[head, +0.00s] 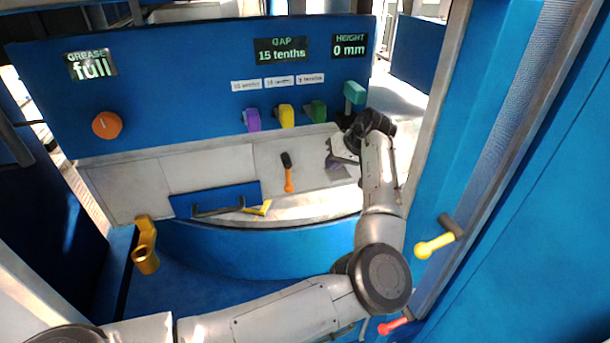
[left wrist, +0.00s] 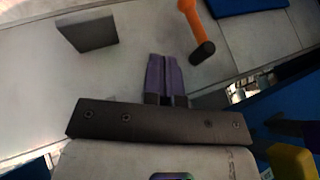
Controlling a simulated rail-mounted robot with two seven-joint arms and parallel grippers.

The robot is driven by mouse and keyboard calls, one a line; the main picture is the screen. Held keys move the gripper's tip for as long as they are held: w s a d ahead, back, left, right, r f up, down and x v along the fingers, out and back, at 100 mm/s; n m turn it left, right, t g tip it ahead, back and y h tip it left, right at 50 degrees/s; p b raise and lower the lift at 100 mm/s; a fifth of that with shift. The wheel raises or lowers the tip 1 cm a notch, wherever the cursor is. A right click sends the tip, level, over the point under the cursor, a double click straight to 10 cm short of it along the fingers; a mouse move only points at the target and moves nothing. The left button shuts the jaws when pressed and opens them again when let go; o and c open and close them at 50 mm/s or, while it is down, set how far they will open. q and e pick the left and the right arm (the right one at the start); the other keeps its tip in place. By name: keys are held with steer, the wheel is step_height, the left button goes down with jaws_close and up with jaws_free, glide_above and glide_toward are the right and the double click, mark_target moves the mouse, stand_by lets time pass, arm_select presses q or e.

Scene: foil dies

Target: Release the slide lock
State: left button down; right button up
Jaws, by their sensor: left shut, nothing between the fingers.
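No label marks the slide lock, so I cannot tell which part it is. An orange-handled lever with a black end (head: 288,176) lies on the pale worktop; it also shows at the top of the left wrist view (left wrist: 193,20). A teal handle (head: 354,94) sticks out at the panel's right end. My left gripper (head: 335,164) is over the worktop, right of the orange-handled lever and below the teal handle. Its purple fingers (left wrist: 165,80) are shut and empty, apart from the lever. My right gripper is out of view.
The blue panel (head: 190,85) carries an orange knob (head: 107,125) and purple (head: 252,118), yellow (head: 286,115) and green (head: 317,110) tabs. A dark block (left wrist: 88,32) stands near my fingers. Yellow (head: 436,244) and red (head: 394,326) levers are right.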

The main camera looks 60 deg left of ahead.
mark_target(287, 174)
arm_select(q)
steer(key=s+a+f+p, duration=0.1)
steer(key=s+a+f, duration=0.1)
steer(key=s+a+f+p, duration=0.1)
steer(key=s+a+f, duration=0.1)
steer(key=a+f, duration=0.1)
steer(key=s+a+f+p, duration=0.2)
steer(key=f, duration=0.1)
steer(key=shift+a, duration=0.15)
stand_by(0.6)
steer(key=shift+s+g, duration=0.1)
steer(key=shift+g, duration=0.3)
